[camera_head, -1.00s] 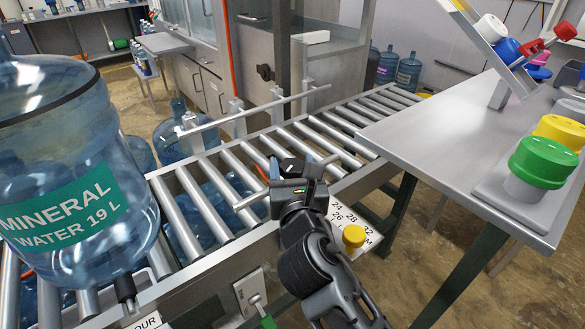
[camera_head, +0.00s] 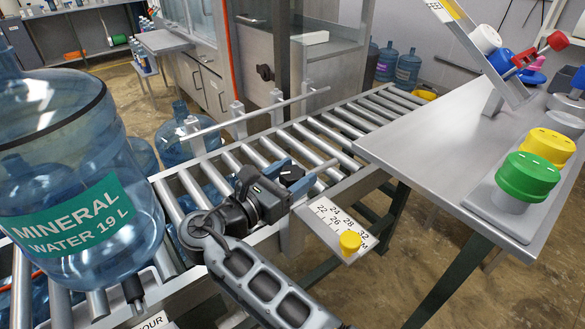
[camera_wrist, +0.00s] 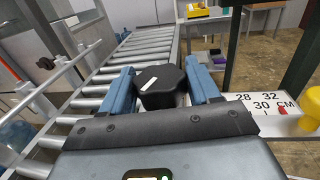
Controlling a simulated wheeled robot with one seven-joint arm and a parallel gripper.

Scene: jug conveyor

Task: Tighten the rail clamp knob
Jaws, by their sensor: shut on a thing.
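The rail clamp knob (camera_wrist: 160,86) is black and lobed with a white line on top. In the wrist view it sits between the two blue fingers of my gripper (camera_wrist: 162,90), which is shut on it. The lower part of the clamp is hidden.
A large mineral water jug (camera_head: 70,190) stands on the rollers at left. A guide rail (camera_head: 250,112) runs along the conveyor's far side. A steel table (camera_head: 420,150) at right holds green and yellow caps (camera_head: 528,176). The rollers (camera_head: 350,118) beyond my gripper are clear.

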